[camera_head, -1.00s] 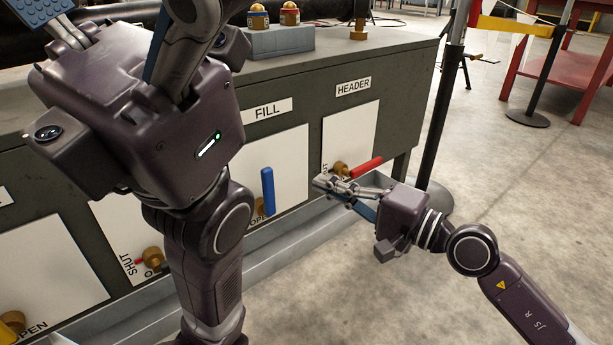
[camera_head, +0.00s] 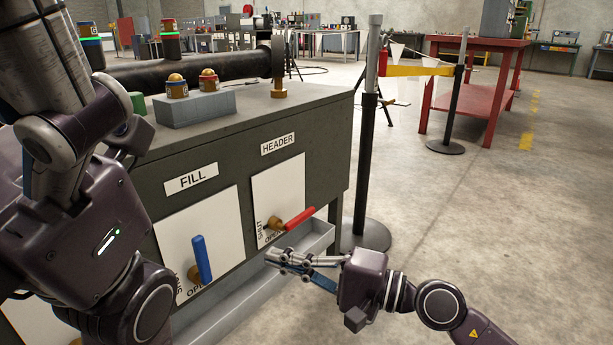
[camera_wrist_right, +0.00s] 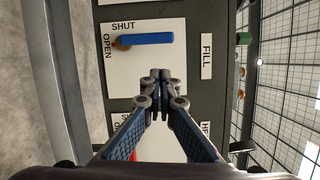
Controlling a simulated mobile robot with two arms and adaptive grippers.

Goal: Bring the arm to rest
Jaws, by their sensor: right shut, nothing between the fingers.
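My right gripper (camera_head: 272,258) is in front of the bench (camera_head: 330,150), just below the HEADER panel (camera_head: 288,185). Its fingers are shut with nothing between them. In the right wrist view the shut fingertips (camera_wrist_right: 161,76) point toward the bench front. The red lever (camera_head: 300,217) on the HEADER panel sticks out to the right from its brass hub, above and apart from the gripper. The blue lever (camera_head: 202,258) on the FILL panel (camera_head: 170,235) stands upright. My left arm fills the left side; its gripper is not visible.
A grey tray (camera_head: 310,243) runs along the bench foot, close to the right gripper. A black post (camera_head: 365,150) on a round base stands right of the bench. A red table (camera_head: 480,90) is farther back. The concrete floor at right is open.

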